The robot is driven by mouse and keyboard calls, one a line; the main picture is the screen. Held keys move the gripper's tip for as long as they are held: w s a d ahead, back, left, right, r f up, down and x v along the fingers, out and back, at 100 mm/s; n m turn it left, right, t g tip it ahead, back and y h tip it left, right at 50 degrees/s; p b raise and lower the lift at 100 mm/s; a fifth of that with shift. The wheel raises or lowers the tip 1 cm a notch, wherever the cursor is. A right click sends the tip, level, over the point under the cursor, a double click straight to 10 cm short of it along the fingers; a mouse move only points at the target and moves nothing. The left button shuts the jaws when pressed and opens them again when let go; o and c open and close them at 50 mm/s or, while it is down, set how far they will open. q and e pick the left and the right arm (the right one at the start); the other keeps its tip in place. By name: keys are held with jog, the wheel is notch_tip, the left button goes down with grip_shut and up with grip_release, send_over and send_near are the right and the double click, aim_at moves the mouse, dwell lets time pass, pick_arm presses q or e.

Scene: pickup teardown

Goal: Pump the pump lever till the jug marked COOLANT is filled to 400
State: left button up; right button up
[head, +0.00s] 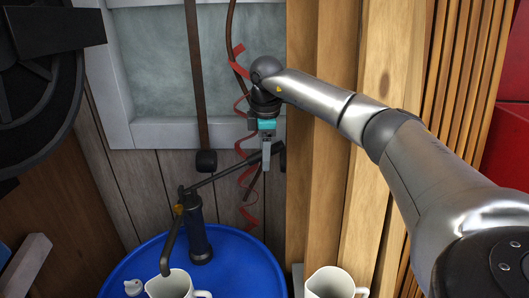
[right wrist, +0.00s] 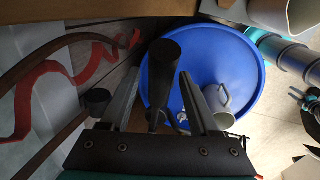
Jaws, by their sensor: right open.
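The hand pump (head: 199,228) stands on a blue drum, its spout bent down to the left. Its lever (head: 225,171) slopes up to the right to a black grip. My right gripper (head: 267,158) is open at the lever's grip end. In the right wrist view the dark grip (right wrist: 164,62) shows between its two separated fingers (right wrist: 160,100). A pale jug (head: 172,285) is under or close to the spout; it also shows in the wrist view (right wrist: 220,95). No marking or fill level is readable. My left gripper is not in view.
The blue drum top (head: 245,268) carries a small white fitting (head: 133,288). Another pale jug (head: 332,284) stands right of the drum. A red curled ribbon (head: 243,120) and dark straps hang near my gripper. Wooden posts (head: 330,190) stand close on the right.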

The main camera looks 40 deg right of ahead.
grip_shut()
dwell(0.4)
dwell(1.0)
